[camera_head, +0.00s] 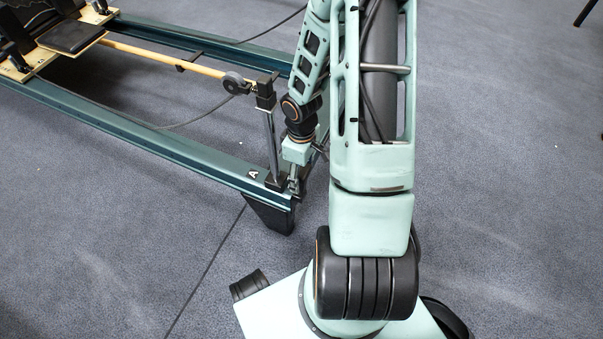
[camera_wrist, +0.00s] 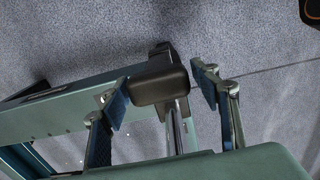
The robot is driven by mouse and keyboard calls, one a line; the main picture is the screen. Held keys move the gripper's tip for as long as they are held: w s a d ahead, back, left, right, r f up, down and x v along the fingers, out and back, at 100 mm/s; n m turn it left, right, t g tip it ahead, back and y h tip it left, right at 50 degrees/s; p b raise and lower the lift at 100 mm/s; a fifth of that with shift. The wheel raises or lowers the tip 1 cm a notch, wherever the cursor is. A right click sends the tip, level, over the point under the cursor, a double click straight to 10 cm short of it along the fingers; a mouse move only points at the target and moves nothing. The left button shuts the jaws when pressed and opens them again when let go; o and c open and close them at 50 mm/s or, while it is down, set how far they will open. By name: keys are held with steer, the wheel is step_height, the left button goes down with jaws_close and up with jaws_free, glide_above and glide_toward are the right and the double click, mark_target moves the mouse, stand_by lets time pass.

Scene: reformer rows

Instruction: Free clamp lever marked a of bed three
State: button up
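The bed's teal frame (camera_head: 150,140) runs from the upper left to a corner marked A (camera_head: 252,174) in the head view. A chrome post (camera_head: 270,140) stands at that corner on a black base. My gripper (camera_head: 294,182) is low beside this corner, partly hidden by my arm. In the wrist view my gripper (camera_wrist: 161,88) is open, with its blue-padded fingers on either side of a black block-shaped piece (camera_wrist: 158,86). The left finger is very close to it, and a narrow gap shows at the right. I cannot tell whether this piece is the clamp lever. A chrome rod (camera_wrist: 178,125) shows below it.
The carriage (camera_head: 75,37) is at the upper left. A dark leg (camera_head: 268,215) stands under the marked corner. Grey carpet to the right is mostly clear.

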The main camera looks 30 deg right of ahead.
jaws_close()
